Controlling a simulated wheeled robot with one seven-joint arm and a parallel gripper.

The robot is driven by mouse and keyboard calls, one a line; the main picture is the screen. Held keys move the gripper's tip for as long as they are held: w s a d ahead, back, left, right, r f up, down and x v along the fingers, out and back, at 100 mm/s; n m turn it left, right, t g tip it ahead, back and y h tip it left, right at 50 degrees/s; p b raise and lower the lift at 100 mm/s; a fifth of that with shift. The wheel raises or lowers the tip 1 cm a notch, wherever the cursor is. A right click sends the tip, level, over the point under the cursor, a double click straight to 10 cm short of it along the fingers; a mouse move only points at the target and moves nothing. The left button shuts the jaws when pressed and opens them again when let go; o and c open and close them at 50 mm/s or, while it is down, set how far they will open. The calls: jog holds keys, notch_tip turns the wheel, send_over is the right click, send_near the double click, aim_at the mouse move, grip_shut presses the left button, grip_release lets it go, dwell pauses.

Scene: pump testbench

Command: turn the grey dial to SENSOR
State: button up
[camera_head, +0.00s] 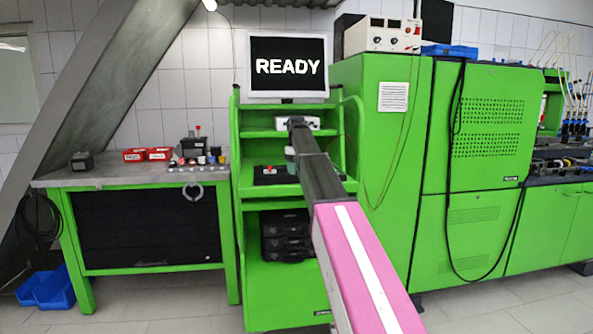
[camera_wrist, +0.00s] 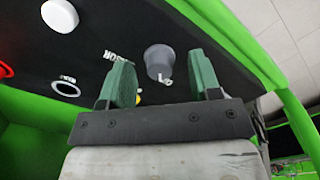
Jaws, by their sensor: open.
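The grey dial (camera_wrist: 158,60) shows in the wrist view on a black panel (camera_wrist: 100,30). It is round with a flat-looking top, and its pointer direction is not clear. White lettering shows beside it, partly cut off by a finger and too small to read fully. My gripper (camera_wrist: 160,68) is open, with one green finger on each side of the dial and visible gaps between; I cannot tell whether the fingers are down at dial height. In the head view my gripper (camera_head: 291,158) is at the green shelf unit, by the black panel (camera_head: 268,176); the dial is hidden there.
The panel also bears a white knob (camera_wrist: 60,15), a red button (camera_wrist: 4,70) and a white-ringed part (camera_wrist: 66,88). A yellow part is mostly hidden behind the left finger. A monitor (camera_head: 289,67) reading READY stands above. Green shelf rails flank my arm.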

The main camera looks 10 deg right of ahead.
jog(key=shift+f, duration=0.3)
jog(key=c, duration=0.9)
